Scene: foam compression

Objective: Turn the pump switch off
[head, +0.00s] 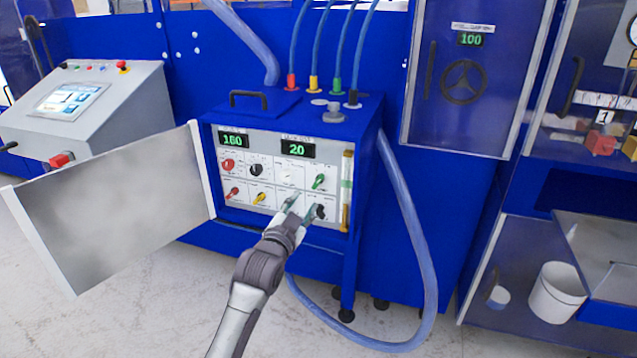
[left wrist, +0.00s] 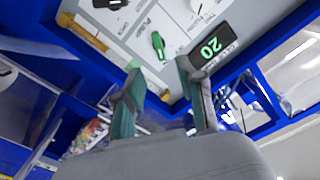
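The blue pump cabinet (head: 350,128) stands open, showing a pale control panel (head: 232,185) with several knobs and switches. A green switch (head: 319,182) and a black switch (head: 320,211) sit at the panel's right side. The green switch (left wrist: 158,46) and the black one (left wrist: 110,3) also show in the left wrist view. My left gripper (head: 301,208) is open and empty in front of the panel's lower right, beside the black switch. My right gripper is not in view.
The cabinet's grey door (head: 115,205) is swung open to the left. Displays read 180 (head: 233,140) and 20 (head: 298,149). A blue hose (head: 412,230) loops down the cabinet's right side. A grey console (head: 95,108) stands at the left. The floor in front is clear.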

